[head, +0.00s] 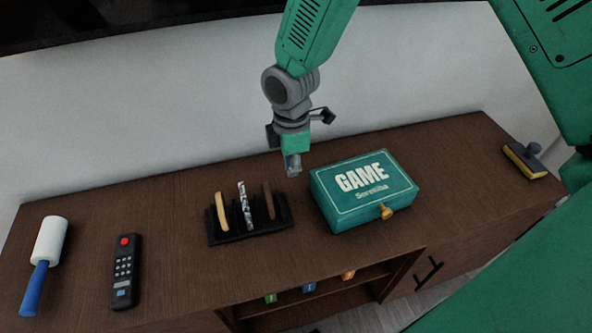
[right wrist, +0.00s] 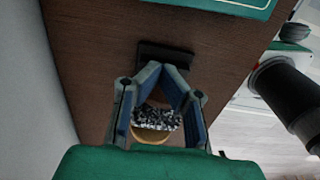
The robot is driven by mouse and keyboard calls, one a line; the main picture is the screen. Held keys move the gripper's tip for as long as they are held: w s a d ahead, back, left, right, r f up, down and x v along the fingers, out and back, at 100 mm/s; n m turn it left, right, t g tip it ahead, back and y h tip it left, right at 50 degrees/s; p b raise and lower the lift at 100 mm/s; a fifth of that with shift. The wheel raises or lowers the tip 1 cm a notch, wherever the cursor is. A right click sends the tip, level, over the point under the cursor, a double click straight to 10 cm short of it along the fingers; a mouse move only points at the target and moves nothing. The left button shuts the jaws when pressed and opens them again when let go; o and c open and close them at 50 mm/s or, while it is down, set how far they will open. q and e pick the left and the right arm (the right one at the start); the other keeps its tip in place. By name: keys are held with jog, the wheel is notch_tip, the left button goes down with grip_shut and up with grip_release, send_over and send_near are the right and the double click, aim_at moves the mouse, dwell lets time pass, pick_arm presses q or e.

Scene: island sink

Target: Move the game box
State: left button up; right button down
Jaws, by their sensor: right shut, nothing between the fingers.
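The game box (head: 352,205) is teal with "GAME" in white on its lid and a gold knob on its front side. It lies flat on the dark wooden cabinet top (head: 165,205). One edge of the box (right wrist: 238,4) shows at the top of the right wrist view. My right gripper (head: 292,168) is shut and empty. In the head view it appears just left of the box's back left corner, apart from it. Its fingertips (right wrist: 173,72) meet in the wrist view, over the black rack. My left gripper is not in view.
A black rack (head: 228,237) holding several slim items stands left of the box. A black remote (head: 125,270) and a lint roller (head: 49,242) lie further left. A yellow-edged brush (head: 524,160) lies at the far right. Open shelves (head: 318,300) are below the front edge.

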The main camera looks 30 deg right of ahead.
notch_tip(320, 180, down, 9)
jog(key=shift+s+b, duration=0.15)
jog(key=shift+b, duration=1.05)
jog(key=d, duration=0.3)
jog(key=shift+s+d, duration=0.15)
jog(key=shift+s, duration=0.25)
jog(key=shift+d+b, duration=0.3)
jog(key=shift+s+r, duration=0.1)
